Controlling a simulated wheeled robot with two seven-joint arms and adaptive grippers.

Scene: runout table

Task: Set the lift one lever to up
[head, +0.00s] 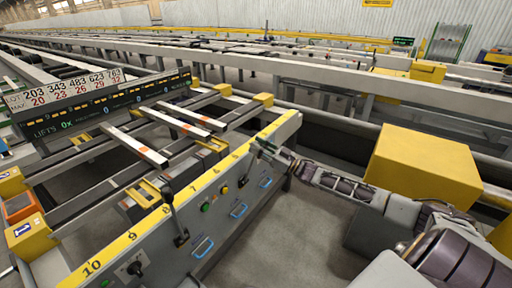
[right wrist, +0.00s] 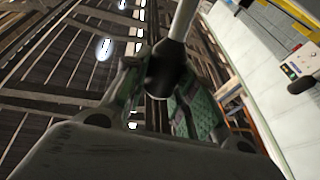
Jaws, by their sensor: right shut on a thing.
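My right gripper (head: 264,148) is at the upper right part of the grey control panel (head: 222,205). In the right wrist view the gripper (right wrist: 165,95) is shut on the black knob (right wrist: 165,68) of a lever, with its pale shaft (right wrist: 184,18) running up out of the picture. In the head view this lever is mostly hidden by the gripper, and its label cannot be read. Another lever (head: 174,215) with a dark handle stands nearly upright on the panel, and a black knob (head: 135,268) sits further down left. My left gripper is not in view.
The panel's yellow numbered edge (head: 120,245) runs beside the rails. Blue handles (head: 238,210) stick out of its face. A yellow box (head: 425,165) stands right, behind my right arm. A display board (head: 100,100) is at the left. Floor (head: 285,235) before the panel is clear.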

